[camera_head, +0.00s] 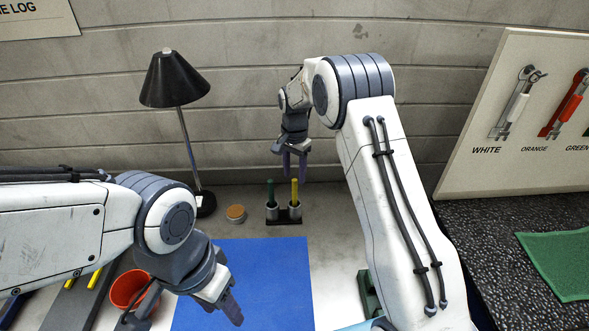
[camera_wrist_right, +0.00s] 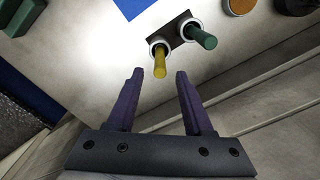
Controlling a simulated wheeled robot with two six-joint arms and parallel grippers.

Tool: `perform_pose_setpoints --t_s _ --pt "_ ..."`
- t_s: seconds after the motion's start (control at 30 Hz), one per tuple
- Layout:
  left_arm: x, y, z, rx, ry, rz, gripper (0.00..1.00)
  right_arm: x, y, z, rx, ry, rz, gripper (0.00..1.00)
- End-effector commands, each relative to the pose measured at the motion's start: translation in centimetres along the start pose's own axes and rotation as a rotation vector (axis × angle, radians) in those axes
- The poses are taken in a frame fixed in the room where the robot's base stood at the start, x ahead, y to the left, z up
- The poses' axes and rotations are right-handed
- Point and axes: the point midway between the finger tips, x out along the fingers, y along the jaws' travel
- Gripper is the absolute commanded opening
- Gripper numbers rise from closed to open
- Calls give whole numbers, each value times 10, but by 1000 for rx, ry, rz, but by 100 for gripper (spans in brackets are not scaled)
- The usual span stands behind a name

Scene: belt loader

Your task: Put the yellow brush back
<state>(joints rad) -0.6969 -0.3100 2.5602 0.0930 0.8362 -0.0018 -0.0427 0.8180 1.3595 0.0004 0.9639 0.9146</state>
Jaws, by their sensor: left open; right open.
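The yellow brush (camera_head: 295,190) stands upright in the right cup of a small dark two-cup holder (camera_head: 284,221). In the right wrist view the yellow brush (camera_wrist_right: 160,64) sits in its cup, just beyond and between my open fingertips. My right gripper (camera_head: 292,178) is open and empty above and behind the holder; it also shows in the right wrist view (camera_wrist_right: 158,76). The fingers look apart from the brush. My left gripper (camera_head: 230,305) is open and empty over the blue mat (camera_head: 262,265).
A green brush (camera_head: 270,190) stands in the left cup. A round brown tin (camera_head: 236,213) and a black lamp (camera_head: 176,82) are left of the holder. A red cup (camera_head: 128,288) is near my left arm. A tool board (camera_head: 520,110) leans at right by a green cloth (camera_head: 562,262).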

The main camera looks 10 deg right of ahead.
Motion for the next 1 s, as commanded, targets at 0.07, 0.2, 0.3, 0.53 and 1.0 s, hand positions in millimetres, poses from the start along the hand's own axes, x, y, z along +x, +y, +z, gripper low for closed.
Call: perform_pose_setpoints --t_s 0.07,0.2,0.3,0.53,1.0 --pt "9 -1 0 -1 0 0 50 -12 -1 -1 0 4 -5 51" --pt "13 -1 1 -2 0 0 50 -31 -1 -1 0 2 -2 51" --pt "14 -1 1 -3 0 0 50 -38 0 0 0 0 0 51" --pt "14 -1 1 -3 0 0 50 -52 -1 21 -69 -1 -5 51" --pt "14 -1 1 -2 0 0 50 -114 133 288 -1142 -9 -77 51"
